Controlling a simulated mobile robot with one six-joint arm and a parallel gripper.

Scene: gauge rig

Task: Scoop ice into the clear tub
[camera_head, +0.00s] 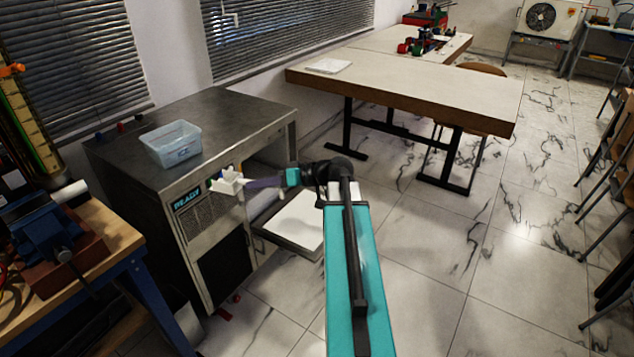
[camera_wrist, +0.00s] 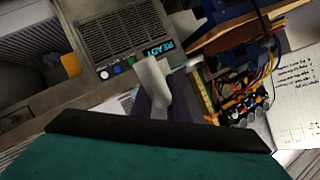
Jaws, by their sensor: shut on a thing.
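The clear tub (camera_head: 170,143) stands upright on top of the steel ice machine (camera_head: 222,110), near its left front corner. My gripper (camera_head: 247,183) is shut on a white scoop (camera_head: 228,183) in front of the machine, beside its READY display. The scoop is to the right of the tub and lower than the machine top, apart from the tub. In the wrist view part of the white scoop (camera_wrist: 153,85) shows above the gripper (camera_wrist: 157,106). I cannot tell whether the scoop holds ice. The tub's inside shows no clear contents.
An open panel with a white inner face (camera_head: 296,220) sticks out low at the machine's front right. A workbench (camera_head: 108,235) with a blue vise stands at the left. A long table (camera_head: 420,90) stands behind.

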